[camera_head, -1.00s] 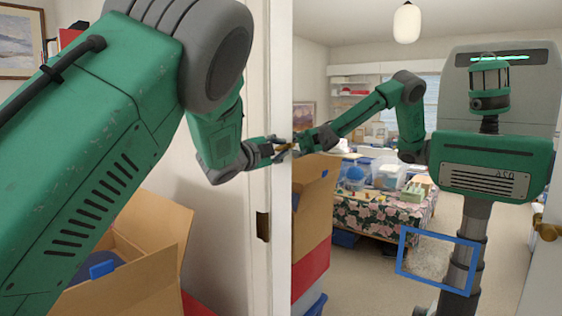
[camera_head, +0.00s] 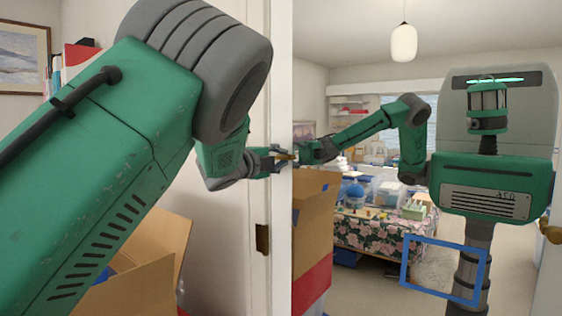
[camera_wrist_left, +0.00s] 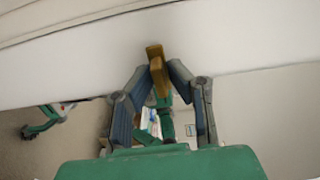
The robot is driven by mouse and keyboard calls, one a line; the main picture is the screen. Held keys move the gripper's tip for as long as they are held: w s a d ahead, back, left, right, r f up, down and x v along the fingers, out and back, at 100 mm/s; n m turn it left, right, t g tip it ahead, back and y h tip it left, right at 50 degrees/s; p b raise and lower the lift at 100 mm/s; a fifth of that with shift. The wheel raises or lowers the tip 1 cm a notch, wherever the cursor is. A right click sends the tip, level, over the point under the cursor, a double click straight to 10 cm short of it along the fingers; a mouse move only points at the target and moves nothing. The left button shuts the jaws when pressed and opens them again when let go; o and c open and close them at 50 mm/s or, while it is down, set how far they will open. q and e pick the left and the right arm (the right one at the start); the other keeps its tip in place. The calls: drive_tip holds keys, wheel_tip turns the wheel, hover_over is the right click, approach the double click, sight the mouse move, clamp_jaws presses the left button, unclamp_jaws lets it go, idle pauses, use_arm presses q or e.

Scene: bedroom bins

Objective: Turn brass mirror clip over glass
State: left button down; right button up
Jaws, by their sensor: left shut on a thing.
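The brass mirror clip (camera_head: 287,157) is a small gold piece at the left edge of the tall mirror (camera_head: 365,60). In the left wrist view the clip (camera_wrist_left: 157,68) stands nearly upright and slightly tilted between my fingertips. My left gripper (camera_head: 281,156) is shut on it; the fingers (camera_wrist_left: 158,78) meet its two sides. The clip overlaps the white border in that view. I cannot tell how far it reaches over the glass. The mirror reflects my body and arm. My right gripper is not directly in view.
My left arm covers much of the left side. An open cardboard box (camera_head: 150,250) stands below it. A narrow white frame (camera_head: 281,80) borders the mirror. A blue rectangular outline (camera_head: 405,262) shows over the reflection. A cluttered table and a hanging lamp appear in the mirror.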

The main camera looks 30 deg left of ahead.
use_arm(q)
drive_tip(key=shift+f, duration=0.45)
drive_tip(key=c, duration=1.6)
unclamp_jaws()
drive_tip(key=shift+d, duration=0.1)
drive_tip(key=shift+c, duration=0.2)
drive_tip(key=shift+r, duration=0.15)
drive_tip(key=shift+r, duration=0.1)
drive_tip(key=s+a, duration=0.1)
drive_tip(key=s, duration=1)
drive_tip(key=shift+s, duration=0.4)
